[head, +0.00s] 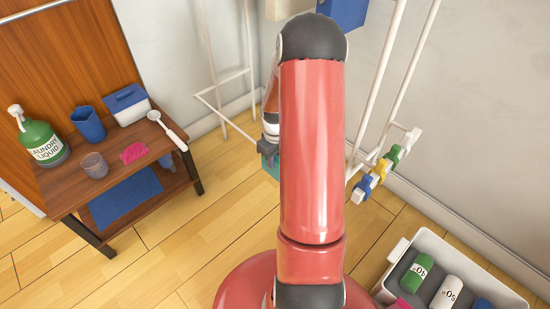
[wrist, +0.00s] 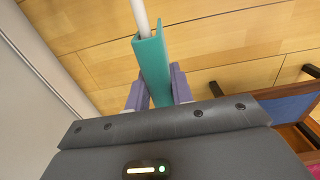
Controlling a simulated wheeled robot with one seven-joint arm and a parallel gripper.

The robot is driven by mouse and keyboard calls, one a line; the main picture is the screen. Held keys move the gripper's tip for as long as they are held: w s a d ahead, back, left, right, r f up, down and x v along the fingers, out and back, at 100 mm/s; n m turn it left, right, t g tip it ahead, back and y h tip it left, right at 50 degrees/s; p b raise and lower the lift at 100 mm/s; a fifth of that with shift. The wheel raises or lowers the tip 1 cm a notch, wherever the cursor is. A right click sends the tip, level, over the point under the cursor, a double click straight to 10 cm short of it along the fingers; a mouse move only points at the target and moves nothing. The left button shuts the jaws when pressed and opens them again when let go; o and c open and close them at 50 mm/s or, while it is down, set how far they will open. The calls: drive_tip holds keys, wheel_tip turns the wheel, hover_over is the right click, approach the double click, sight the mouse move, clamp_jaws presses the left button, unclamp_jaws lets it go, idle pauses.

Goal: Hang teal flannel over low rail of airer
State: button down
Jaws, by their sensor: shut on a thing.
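The teal flannel (wrist: 154,66) is between the two purple-grey fingers of my gripper (wrist: 157,90) in the wrist view, and the gripper is shut on it. It is folded lengthwise. The white low rail (wrist: 139,14) of the airer runs into its far end, and the fold appears to lie around the rail; whether it rests on it I cannot tell. In the head view my gripper (head: 268,150) is partly behind my red arm, with a small piece of the flannel (head: 270,168) showing below. The airer (head: 211,62) has white tubes on both sides of my arm; its middle is hidden.
Coloured pegs (head: 370,181) sit on the airer's right side. A light grey basket (head: 509,287) with rolled cloths stands at lower right. A wooden shelf unit (head: 60,208) at left bears a laundry liquid bottle (head: 40,138), blue jug (head: 88,124) and pink cloth (head: 133,153). Floor between is clear.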

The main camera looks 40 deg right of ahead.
drive_tip(key=shift+f, duration=0.2)
idle(0.4)
drive_tip(key=c, duration=1.1)
unclamp_jaws()
drive_tip(key=shift+c, duration=0.2)
wheel_tip(320, 180, up, 8)
drive_tip(key=shift+f+p, duration=0.1)
drive_tip(key=shift+p, duration=0.3)
drive_tip(key=s+a+r+t+p, duration=0.1)
drive_tip(key=s+a+r, duration=0.2)
drive_tip(key=a+r, duration=0.4)
drive_tip(key=s+a+r+m+t+h+p, duration=0.15)
drive_tip(key=s+a+r, duration=0.25)
drive_tip(key=r, duration=0.5)
drive_tip(key=s+a+r+n+t, duration=0.1)
drive_tip(key=s+a+r, duration=0.2)
drive_tip(key=a+r, duration=0.35)
drive_tip(key=s+a+r+t, duration=0.1)
drive_tip(key=s+a+r, duration=0.1)
drive_tip(key=s, duration=0.2)
drive_tip(key=s+a+r+m+t+y, duration=0.1)
drive_tip(key=s+a+r, duration=0.1)
drive_tip(key=s, duration=0.2)
drive_tip(key=shift+s+a+p, duration=0.15)
drive_tip(key=shift+a+p, duration=0.15)
drive_tip(key=shift+a, duration=0.05)
